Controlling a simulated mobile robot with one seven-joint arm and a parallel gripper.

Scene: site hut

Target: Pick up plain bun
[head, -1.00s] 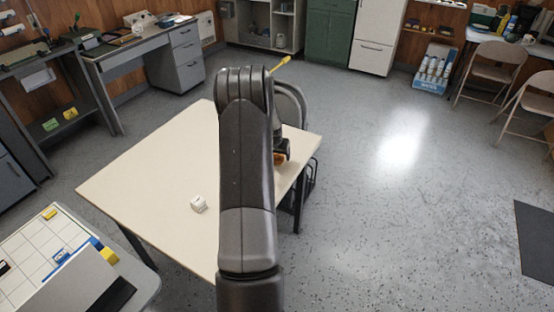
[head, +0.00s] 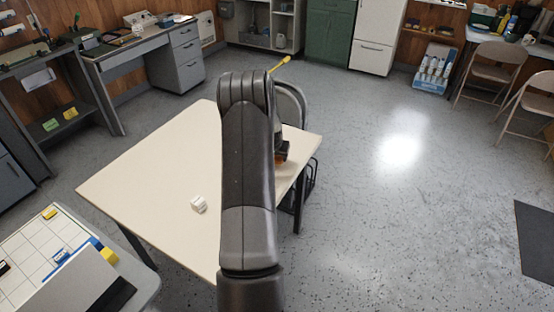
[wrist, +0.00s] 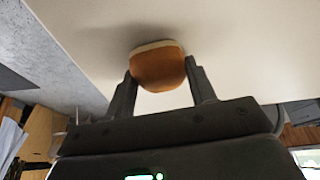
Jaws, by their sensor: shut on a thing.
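The plain bun (wrist: 157,67) is a rounded orange-brown piece with a pale edge on the side facing the table. In the wrist view my gripper (wrist: 160,78) has one finger on each side of it and is shut on it. The bun is at or just off the cream table top (wrist: 230,45); I cannot tell whether it touches. In the head view my arm hides most of the gripper and bun, and only a small orange-brown bit (head: 281,159) shows near the right side of the table (head: 150,180).
A small white block (head: 198,204) lies on the table, left of my arm. A chair (head: 291,103) stands close behind the table's far right side. A second table (head: 135,278) with a white board and small coloured items is at lower left.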

